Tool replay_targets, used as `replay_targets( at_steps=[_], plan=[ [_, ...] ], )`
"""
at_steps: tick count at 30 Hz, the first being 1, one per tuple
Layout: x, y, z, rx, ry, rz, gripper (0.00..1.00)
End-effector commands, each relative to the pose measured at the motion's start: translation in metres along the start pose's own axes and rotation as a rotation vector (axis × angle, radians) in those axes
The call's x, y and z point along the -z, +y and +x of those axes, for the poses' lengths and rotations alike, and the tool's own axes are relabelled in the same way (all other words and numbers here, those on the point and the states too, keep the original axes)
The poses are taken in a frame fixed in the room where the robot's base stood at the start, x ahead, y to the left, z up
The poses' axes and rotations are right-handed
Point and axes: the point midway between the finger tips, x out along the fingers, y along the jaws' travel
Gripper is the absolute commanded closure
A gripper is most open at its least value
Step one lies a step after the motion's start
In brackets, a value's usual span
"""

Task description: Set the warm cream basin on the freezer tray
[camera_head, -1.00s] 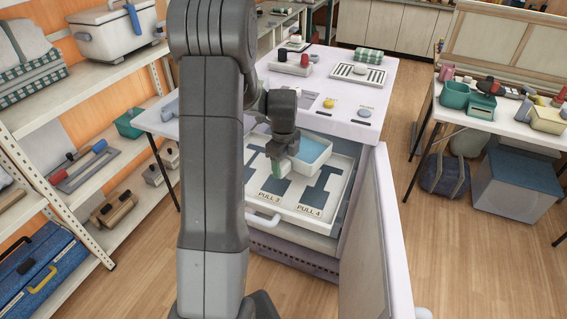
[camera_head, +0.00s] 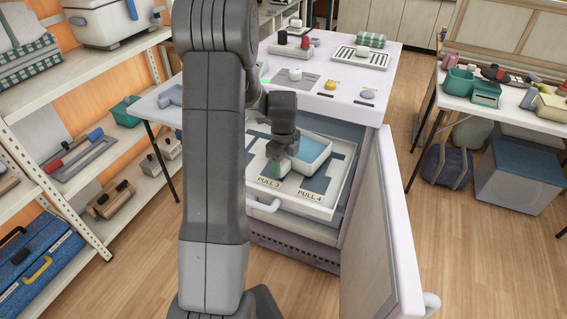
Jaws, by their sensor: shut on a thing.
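The cream basin (camera_head: 318,151) has a pale rim and a light blue inside. It shows over the open pull-out tray in the head view, partly hidden behind my gripper. My gripper (camera_head: 283,169) points down and is shut on the basin's near left edge. The freezer tray (camera_head: 342,190) is a white drawer with dark blue T-shaped marks and the labels PULL 3 and PULL 4. It is pulled out of the white cabinet. I cannot tell whether the basin touches the tray. My arm hides the tray's left part.
An open cabinet door (camera_head: 372,235) stands to the right of the tray. The cabinet top (camera_head: 340,85) holds a slotted plate and knobs. A shelf rack (camera_head: 75,205) stands at left, and a table with boxes (camera_head: 515,113) at right. The floor between door and right table is free.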

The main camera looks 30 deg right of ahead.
Motion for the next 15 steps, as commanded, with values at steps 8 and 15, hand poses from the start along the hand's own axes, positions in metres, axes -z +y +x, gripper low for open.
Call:
replay_targets(
  at_steps=[8,15],
  plan=[
    [-0.0002,-0.0005,0.0015,0.002,0.0,0.0,0.75],
    [-0.0002,-0.0004,0.0051,0.001,0.0,0.0,0.75]
  ],
)
